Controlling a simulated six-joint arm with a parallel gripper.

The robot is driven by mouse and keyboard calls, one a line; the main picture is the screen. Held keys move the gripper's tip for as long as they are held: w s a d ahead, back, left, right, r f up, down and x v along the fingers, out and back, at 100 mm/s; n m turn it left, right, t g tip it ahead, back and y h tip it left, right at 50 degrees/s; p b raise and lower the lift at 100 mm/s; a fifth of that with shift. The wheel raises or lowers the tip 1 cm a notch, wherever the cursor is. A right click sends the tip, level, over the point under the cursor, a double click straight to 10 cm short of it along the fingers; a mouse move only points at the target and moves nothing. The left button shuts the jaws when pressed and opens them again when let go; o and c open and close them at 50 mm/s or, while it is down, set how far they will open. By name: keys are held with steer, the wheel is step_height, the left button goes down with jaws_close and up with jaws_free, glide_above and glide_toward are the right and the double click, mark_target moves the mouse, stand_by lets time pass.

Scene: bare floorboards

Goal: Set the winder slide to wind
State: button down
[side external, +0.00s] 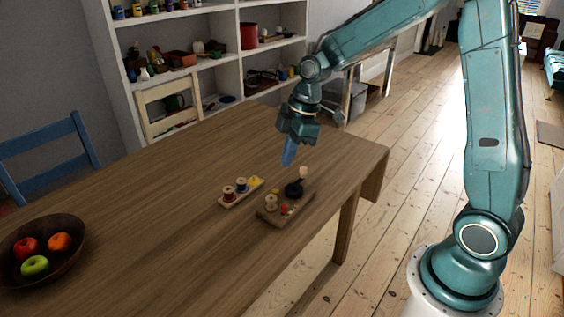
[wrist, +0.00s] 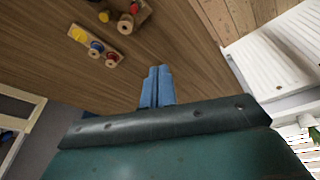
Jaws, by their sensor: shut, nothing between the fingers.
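The winder (side external: 285,206) is a small wooden block on the table, with a dark round part, an upright light peg, a pale spool and small red and yellow parts. In the wrist view the winder (wrist: 136,14) is cut off by the top edge. I cannot make out which part is the slide or how it is set. My gripper (side external: 287,160) is shut and empty, above the table and behind the winder in the side view. Its blue fingers (wrist: 157,85) are together in the wrist view, apart from the winder.
A wooden rack (side external: 241,193) with red, blue and yellow spools lies left of the winder; it also shows in the wrist view (wrist: 95,44). A fruit bowl (side external: 72,262) stands at the table's left. The table (side external: 170,215) between is clear. Chairs and shelves stand behind.

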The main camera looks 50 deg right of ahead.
mark_target(284, 210)
steer(key=w+d+f+n+g+y, duration=0.1)
steer(key=w+f+n, duration=0.2)
steer(key=f, duration=0.6)
steer(key=shift+w+d+f, duration=0.15)
steer(key=shift+w+f, duration=0.2)
steer(key=shift+w, duration=0.3)
steer(key=shift+f, duration=0.1)
steer(key=x, duration=1)
steer(key=shift+s, duration=0.1)
steer(key=shift+s+d, duration=0.25)
steer(key=shift+d, duration=0.85)
steer(key=shift+s+d, duration=0.2)
steer(key=shift+d, duration=0.55)
steer(key=shift+d, duration=1.85)
